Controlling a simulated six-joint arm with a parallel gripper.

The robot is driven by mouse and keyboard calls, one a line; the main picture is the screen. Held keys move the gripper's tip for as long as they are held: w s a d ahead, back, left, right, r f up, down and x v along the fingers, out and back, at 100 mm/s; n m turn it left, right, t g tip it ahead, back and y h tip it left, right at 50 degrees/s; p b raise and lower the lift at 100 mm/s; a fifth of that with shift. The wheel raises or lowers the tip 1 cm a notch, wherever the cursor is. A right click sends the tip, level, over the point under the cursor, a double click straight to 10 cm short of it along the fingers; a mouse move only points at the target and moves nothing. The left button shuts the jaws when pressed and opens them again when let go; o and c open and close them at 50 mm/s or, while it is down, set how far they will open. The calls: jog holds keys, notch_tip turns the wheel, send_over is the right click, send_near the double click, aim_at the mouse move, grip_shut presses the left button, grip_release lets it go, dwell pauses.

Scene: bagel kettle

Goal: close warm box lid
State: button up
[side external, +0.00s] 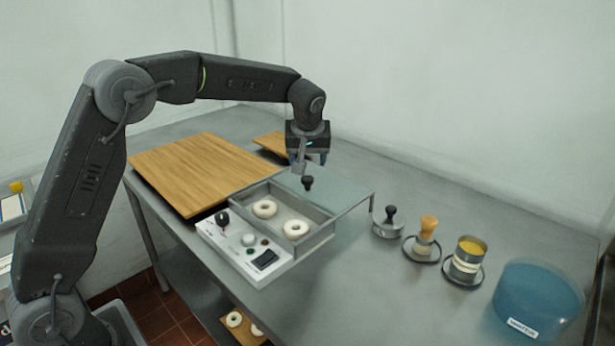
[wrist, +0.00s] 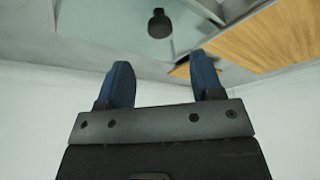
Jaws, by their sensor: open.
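The warm box (side external: 318,243) stands on the metal table with its top partly uncovered, and two pale bagels (side external: 265,209) (side external: 296,229) show inside. Its flat grey lid (side external: 345,190) lies behind the opening, reaching past the box to the right. A dark knob (side external: 308,183) stands on the lid; it also shows in the wrist view (wrist: 159,23), beyond the fingertips. My gripper (side external: 300,168) is just above and beside the knob. In the wrist view its two blue fingers (wrist: 162,68) are apart with nothing between them. Contact with the knob does not show.
A control panel (side external: 250,257) with a dark upright handle (side external: 222,218) fronts the box. A wooden board (side external: 195,170) lies to the left. A dark-handled tool (side external: 388,222), a wooden-handled tool (side external: 427,235), a yellow-topped cup (side external: 469,256) and a blue tub (side external: 538,300) stand right.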

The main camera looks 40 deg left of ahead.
aim_at(307, 178)
jog(key=x, duration=0.7)
jog(key=shift+w+f, duration=0.1)
jog(key=shift+f, duration=0.1)
grip_shut()
